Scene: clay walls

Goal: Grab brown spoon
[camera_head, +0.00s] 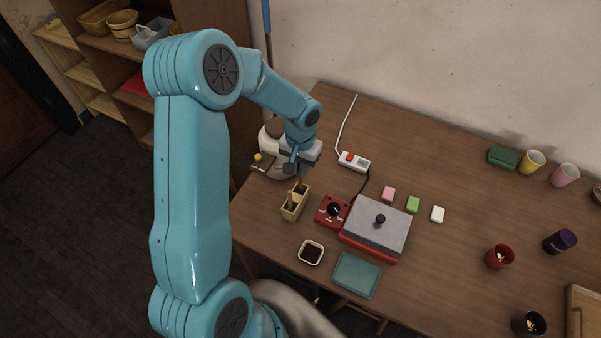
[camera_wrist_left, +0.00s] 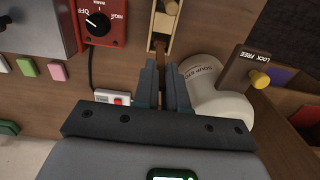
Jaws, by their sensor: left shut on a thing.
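My left gripper (camera_head: 297,163) reaches down from above over the left part of the table. Its fingers, also in the left wrist view (camera_wrist_left: 164,75), are closed on the slim handle of the brown spoon (camera_wrist_left: 160,47). In the head view the spoon (camera_head: 301,181) shows as a thin brown stick below the fingers. It runs down to the tan wooden holder (camera_head: 294,211), which also shows in the wrist view (camera_wrist_left: 150,40). The spoon's lower end is hidden, so I cannot tell how deep it sits. My right gripper is not in view.
A white pot (camera_wrist_left: 221,96) stands close beside the fingers. A red control box (camera_head: 332,212) and a grey-lidded red appliance (camera_head: 376,233) are right of the holder. A white power strip (camera_head: 354,161) lies behind. A small sauce dish (camera_head: 311,252) and teal tray (camera_head: 356,275) are in front.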

